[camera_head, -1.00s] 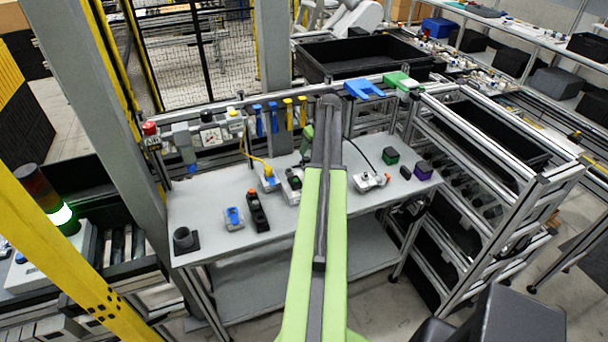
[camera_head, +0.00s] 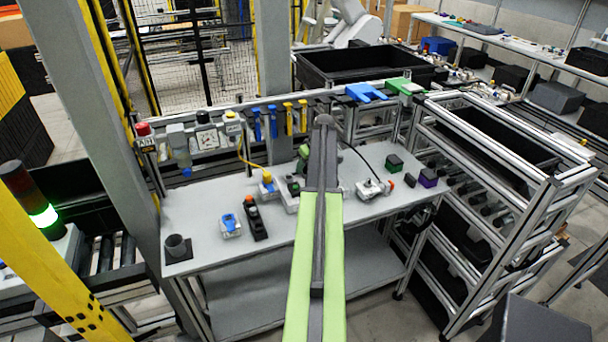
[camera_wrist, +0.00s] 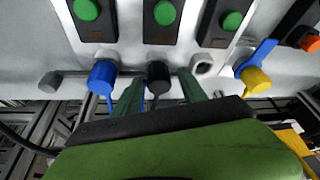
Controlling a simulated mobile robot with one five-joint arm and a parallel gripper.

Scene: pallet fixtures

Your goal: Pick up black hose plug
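The black hose plug (camera_wrist: 158,76) shows in the wrist view at the middle of a row of fittings on a pale grey panel. A blue plug (camera_wrist: 103,76) is to its left, and an empty metal socket (camera_wrist: 202,65) is to its right. A yellow plug (camera_wrist: 255,80) is farther right. My gripper (camera_wrist: 160,79) has its two green fingers apart, one on each side of the black plug. Gaps show between the fingers and the plug; contact is not clear. In the head view my arm hides most of the gripper and the plug.
Green buttons (camera_wrist: 165,13) sit on dark blocks just above the plugs. A blue lever (camera_wrist: 262,55) stands beside the yellow plug. The grey workbench (camera_head: 275,258) carries several small fixtures. A slanted rack (camera_head: 510,210) stands to its right.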

